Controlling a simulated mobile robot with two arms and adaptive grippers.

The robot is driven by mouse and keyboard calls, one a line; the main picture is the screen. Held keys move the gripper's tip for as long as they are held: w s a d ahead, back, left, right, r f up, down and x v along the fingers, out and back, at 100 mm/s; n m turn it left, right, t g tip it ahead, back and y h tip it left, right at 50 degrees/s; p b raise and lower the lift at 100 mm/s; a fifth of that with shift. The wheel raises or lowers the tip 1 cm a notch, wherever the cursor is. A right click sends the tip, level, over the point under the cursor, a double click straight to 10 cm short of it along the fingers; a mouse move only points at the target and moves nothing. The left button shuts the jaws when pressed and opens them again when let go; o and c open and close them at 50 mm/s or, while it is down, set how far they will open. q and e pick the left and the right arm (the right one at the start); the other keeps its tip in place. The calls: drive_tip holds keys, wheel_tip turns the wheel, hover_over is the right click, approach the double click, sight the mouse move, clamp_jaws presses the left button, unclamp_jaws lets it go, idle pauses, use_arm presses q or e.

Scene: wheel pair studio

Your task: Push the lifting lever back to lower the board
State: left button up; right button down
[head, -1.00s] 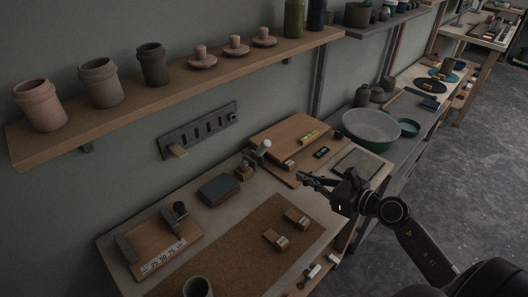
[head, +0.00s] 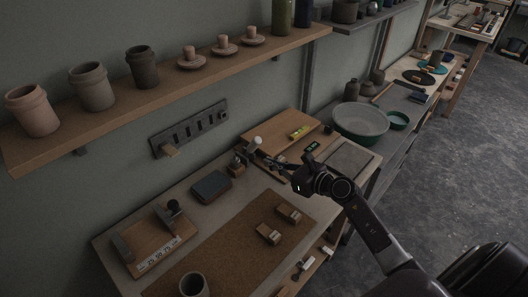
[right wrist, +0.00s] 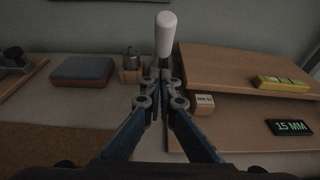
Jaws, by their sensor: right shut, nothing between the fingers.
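The lifting lever (head: 256,143) has a pale rounded knob and stands upright at the left edge of the board. In the right wrist view the lever knob (right wrist: 165,34) rises just beyond my fingertips. The wooden board (head: 283,134) is raised above a lower wooden base, with a gap between them; the board (right wrist: 225,68) fills the right of the right wrist view. My right gripper (head: 264,159) is shut and empty, its fingertips (right wrist: 163,76) close in front of the lever. I cannot tell whether they touch it. My left gripper is not in view.
A yellow level (head: 299,132) lies on the board. A dark 15 MM display (right wrist: 290,128) and a small labelled block (right wrist: 204,103) are by the base. A blue-grey box (head: 211,187) sits to the left.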

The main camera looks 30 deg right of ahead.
sight(251, 148)
drive_tip(key=shift+w+a+r+p, duration=0.2)
drive_tip(key=shift+w+r+p, duration=0.2)
drive_tip(key=shift+w, duration=0.2)
drive_tip(key=shift+w+a+r+p, duration=0.2)
drive_tip(key=shift+w+r+p, duration=0.1)
drive_tip(key=shift+w+r, duration=0.2)
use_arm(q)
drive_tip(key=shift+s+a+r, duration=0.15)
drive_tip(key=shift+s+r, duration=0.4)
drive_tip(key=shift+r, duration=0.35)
use_arm(e)
drive_tip(key=shift+w+a+r, duration=0.1)
drive_tip(key=shift+w+a, duration=0.1)
drive_tip(key=shift+w, duration=0.3)
